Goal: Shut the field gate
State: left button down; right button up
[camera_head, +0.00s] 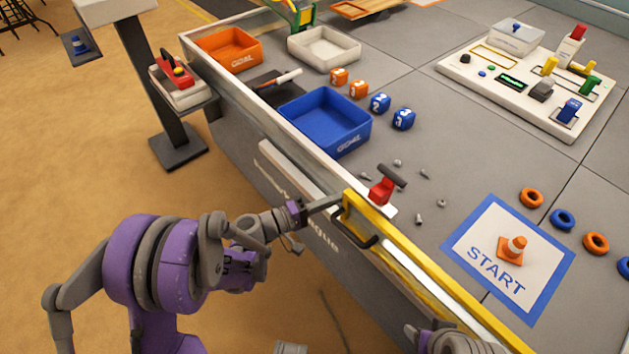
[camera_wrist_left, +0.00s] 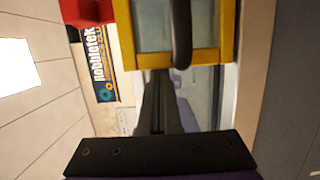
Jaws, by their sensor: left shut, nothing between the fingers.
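The field gate (camera_head: 432,271) has a yellow frame and a dark bar handle (camera_head: 358,236) on its outer face. Its left end lies close to the end of the field's side wall; I cannot tell whether a gap is left there. A red latch with a dark handle (camera_head: 384,186) stands by this end. My left gripper (camera_head: 336,201) is shut and empty, its tips at the gate's left end. In the left wrist view, its fingers (camera_wrist_left: 160,100) point at the yellow frame (camera_wrist_left: 127,40), near the handle (camera_wrist_left: 182,35); contact is unclear. My right gripper's fingers are not visible.
The field's side wall (camera_head: 240,97) runs to the far left. Inside stand a blue bin (camera_head: 325,120), dice, scattered small bits and a START mat (camera_head: 478,272) with a cone (camera_head: 513,249).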

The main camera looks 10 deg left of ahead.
aim_at(371, 226)
pick_arm(q)
jog(key=s+d, duration=0.4)
jog(key=d, duration=0.1)
jog(key=s+d+b, duration=0.1)
jog(key=s+d, duration=0.1)
jog(key=d, duration=0.1)
jog(key=shift+s+d, duration=0.25)
jog(key=shift+s, duration=0.1)
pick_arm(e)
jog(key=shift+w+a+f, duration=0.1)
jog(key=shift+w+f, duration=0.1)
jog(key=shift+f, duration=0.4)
